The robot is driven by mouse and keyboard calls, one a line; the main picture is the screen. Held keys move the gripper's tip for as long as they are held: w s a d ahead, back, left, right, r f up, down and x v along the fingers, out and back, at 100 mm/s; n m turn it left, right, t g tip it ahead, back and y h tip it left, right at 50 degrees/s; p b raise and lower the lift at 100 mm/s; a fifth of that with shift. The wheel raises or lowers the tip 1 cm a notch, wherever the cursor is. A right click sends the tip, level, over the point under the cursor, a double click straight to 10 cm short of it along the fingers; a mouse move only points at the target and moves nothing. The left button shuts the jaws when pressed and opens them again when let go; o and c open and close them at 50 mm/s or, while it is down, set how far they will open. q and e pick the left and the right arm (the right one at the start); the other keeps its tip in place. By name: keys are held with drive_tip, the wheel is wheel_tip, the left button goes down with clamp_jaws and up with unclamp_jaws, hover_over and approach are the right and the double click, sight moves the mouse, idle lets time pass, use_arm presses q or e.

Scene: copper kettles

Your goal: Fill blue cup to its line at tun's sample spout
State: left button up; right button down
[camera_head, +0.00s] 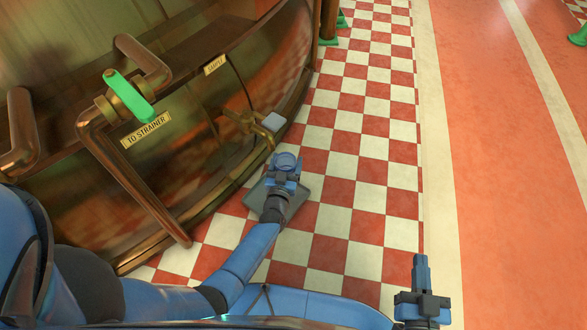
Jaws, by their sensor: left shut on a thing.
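The blue cup (286,160) is held by my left gripper (285,173), which is shut on it. The cup's round top faces up toward the camera; its line and any liquid inside cannot be made out. The brass sample spout (259,126) with a pale grey lever (274,121) juts from the copper tun (190,110), just above the cup in the picture. Whether the spout's mouth is over the cup, and whether anything flows, I cannot tell. A SAMPLE label (214,64) sits on the tun. My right gripper (421,268) is at the bottom right, apart from everything; its jaw gap is not visible.
A copper pipe with a green-handled valve (129,95) and a "TO STRAINER" label (146,130) stands left of the spout. A dark grey square plate (309,188) lies on the checkered floor below my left gripper.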

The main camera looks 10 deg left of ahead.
sight(278, 164)
use_arm(q)
drive_tip(key=shift+w+a+f+b, duration=0.1)
drive_tip(key=shift+w+a+b, duration=0.25)
drive_tip(key=shift+a, duration=0.25)
drive_tip(key=shift+w+a+b, duration=0.2)
drive_tip(key=shift+a+b, duration=0.25)
drive_tip(key=shift+a, duration=0.1)
drive_tip(key=shift+w+a+f+b, duration=0.1)
drive_tip(key=shift+a+b, duration=0.15)
drive_tip(key=shift+b, duration=0.15)
drive_tip(key=shift+w+a+r+b, duration=0.1)
drive_tip(key=shift+w+a+b, duration=0.15)
drive_tip(key=shift+a+b, duration=0.25)
drive_tip(key=shift+w+a+r+b, duration=0.1)
drive_tip(key=shift+w+a+b, duration=0.1)
drive_tip(key=shift+a+b, duration=0.25)
